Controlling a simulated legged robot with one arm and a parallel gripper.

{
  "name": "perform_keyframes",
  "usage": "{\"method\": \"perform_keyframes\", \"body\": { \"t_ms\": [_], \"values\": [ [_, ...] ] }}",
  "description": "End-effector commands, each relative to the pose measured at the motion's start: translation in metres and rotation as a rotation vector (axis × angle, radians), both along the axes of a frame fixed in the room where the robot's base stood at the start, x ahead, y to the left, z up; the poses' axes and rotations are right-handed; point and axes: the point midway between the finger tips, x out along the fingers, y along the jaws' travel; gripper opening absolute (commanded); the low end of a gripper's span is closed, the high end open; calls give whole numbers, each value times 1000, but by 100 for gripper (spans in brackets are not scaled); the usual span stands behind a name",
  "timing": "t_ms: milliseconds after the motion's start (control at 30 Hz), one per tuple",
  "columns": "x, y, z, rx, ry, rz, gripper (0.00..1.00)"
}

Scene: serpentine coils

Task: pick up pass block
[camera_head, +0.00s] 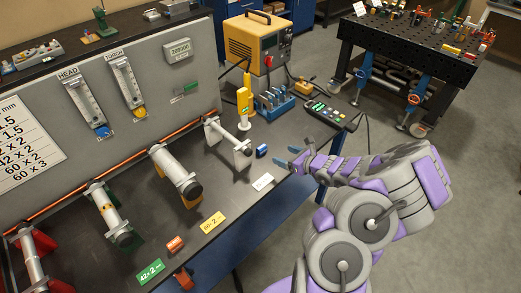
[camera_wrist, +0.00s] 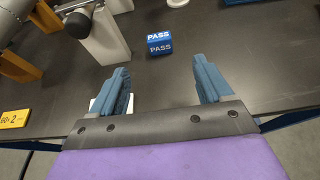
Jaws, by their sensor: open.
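The pass block is a small blue block (camera_wrist: 159,43) marked PASS in white; in the wrist view it lies on the dark bench top beyond my fingertips, a little left of the middle line between them. In the head view the blue block (camera_head: 262,150) sits near the bench's right edge, beside the white stand of a pipe. My gripper (camera_head: 290,164) is to the right of the block, near the bench edge. In the wrist view my gripper (camera_wrist: 167,78) has its two blue fingers wide apart with nothing between them, and it does not touch the block.
A white support stand (camera_wrist: 103,36) is left of the block. A white card (camera_head: 262,182) lies on the bench (camera_head: 235,190) near the front edge. A yellow 60 x 2 tag (camera_head: 213,222), a blue tool rack (camera_head: 274,103) and a button panel (camera_head: 331,115) are nearby. Bare bench surrounds the block's right side.

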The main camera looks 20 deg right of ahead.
Motion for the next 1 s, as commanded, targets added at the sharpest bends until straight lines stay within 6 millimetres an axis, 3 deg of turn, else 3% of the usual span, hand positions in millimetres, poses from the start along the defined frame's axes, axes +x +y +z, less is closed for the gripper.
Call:
{"method": "perform_keyframes", "body": {
  "t_ms": [500, 833, 1000],
  "values": [
    [79, 28, -37, -4, 0, 5, 79],
    [99, 36, -44, -2, -1, 6, 79],
    [119, 42, -53, -4, -3, 6, 79]
  ]
}}
